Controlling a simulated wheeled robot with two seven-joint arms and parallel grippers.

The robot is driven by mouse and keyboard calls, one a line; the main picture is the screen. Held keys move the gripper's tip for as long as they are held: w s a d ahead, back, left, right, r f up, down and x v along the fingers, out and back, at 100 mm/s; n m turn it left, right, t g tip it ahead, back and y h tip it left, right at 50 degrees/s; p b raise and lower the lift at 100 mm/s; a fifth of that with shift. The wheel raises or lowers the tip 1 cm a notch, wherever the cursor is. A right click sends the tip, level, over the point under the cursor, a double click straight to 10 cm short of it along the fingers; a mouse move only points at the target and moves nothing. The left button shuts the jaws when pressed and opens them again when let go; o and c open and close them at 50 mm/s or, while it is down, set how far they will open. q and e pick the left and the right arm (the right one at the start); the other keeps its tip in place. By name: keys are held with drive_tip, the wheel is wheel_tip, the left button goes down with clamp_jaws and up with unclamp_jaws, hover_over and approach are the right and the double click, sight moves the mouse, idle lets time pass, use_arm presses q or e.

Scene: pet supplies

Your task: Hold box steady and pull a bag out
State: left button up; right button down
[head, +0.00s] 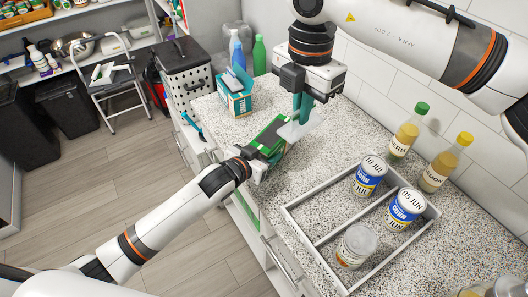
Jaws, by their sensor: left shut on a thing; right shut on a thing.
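A green and dark box (272,136) is at the counter's left edge. My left gripper (259,163) is shut on its near end. My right gripper (301,110) points down just above the box's right side and is shut on a pale translucent bag (292,131). The bag hangs below the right fingers against the box. I cannot tell how much of it is still inside the box, since the fingers and the bag cover the opening.
A teal and white box (235,97) with an open top stands behind. A grey divided tray (317,238) holds several cans at the front right. Bottles (407,131) stand along the wall. Speckled counter (330,140) is clear between the green box and the tray.

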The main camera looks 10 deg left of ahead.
use_arm(q)
drive_tip(key=o, duration=1.4)
drive_tip(key=shift+f, duration=0.15)
drive_tip(key=shift+s+r, duration=0.1)
drive_tip(key=shift+r, duration=0.1)
drive_tip(key=b+v, duration=0.1)
drive_tip(key=v, duration=1.1)
